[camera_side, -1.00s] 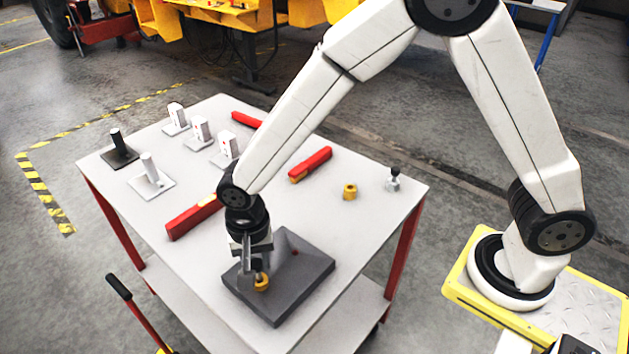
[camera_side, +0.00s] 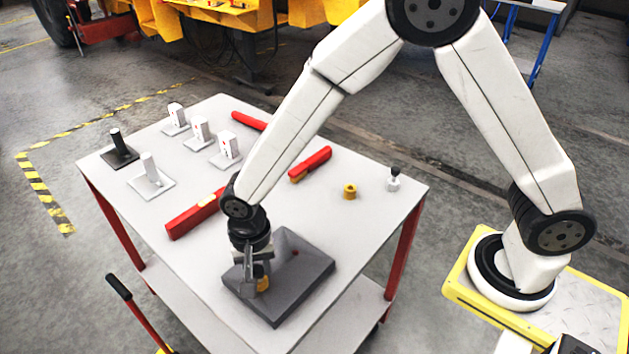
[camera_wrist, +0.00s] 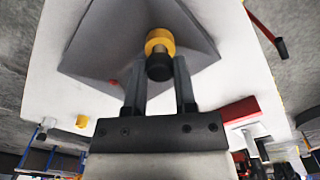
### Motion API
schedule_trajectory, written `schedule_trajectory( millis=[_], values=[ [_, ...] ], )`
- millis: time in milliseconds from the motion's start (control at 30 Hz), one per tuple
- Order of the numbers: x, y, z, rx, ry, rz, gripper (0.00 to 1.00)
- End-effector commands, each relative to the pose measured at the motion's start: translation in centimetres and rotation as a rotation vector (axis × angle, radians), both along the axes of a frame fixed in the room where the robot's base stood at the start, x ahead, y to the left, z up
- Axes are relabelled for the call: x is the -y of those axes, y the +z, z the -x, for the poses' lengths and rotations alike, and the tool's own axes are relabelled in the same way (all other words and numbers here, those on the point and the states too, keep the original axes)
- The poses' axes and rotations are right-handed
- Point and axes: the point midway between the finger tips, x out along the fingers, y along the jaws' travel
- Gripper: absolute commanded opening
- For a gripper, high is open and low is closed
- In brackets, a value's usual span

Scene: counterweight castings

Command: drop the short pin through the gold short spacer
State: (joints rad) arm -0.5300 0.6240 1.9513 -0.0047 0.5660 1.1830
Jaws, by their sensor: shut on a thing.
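My gripper (camera_side: 257,277) points down over the dark grey casting (camera_side: 299,268). A gold spacer (camera_side: 264,284) stands on the casting at my fingertips. It also shows in the wrist view (camera_wrist: 160,36), just beyond the fingers. My gripper (camera_wrist: 160,64) is shut on the short pin (camera_wrist: 159,68), whose black head shows between the fingers. The pin's grey shank lines up with the spacer's bore and appears to reach into it; how deep is hidden. In the side view the fingers hide most of the pin.
Red bars (camera_side: 194,217) lie left of and behind the casting. Several posts on plates stand at the far left. The casting has a red-marked hole (camera_side: 295,252).

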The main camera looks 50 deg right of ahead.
Motion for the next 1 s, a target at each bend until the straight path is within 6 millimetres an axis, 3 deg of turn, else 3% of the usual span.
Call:
schedule_trajectory(
  millis=[533,567,667,1000],
  values=[
    [0.0,-1.2,0.0,-0.001,0.0,0.001,0.0],
    [0.0,-1.2,0.0,0.0,0.0,0.0,0.41],
    [0.0,-1.1,0.0,0.0,0.0,0.0,0.72],
    [0.0,-1.1,0.0,0.0,0.0,0.0,0.75]
  ],
)
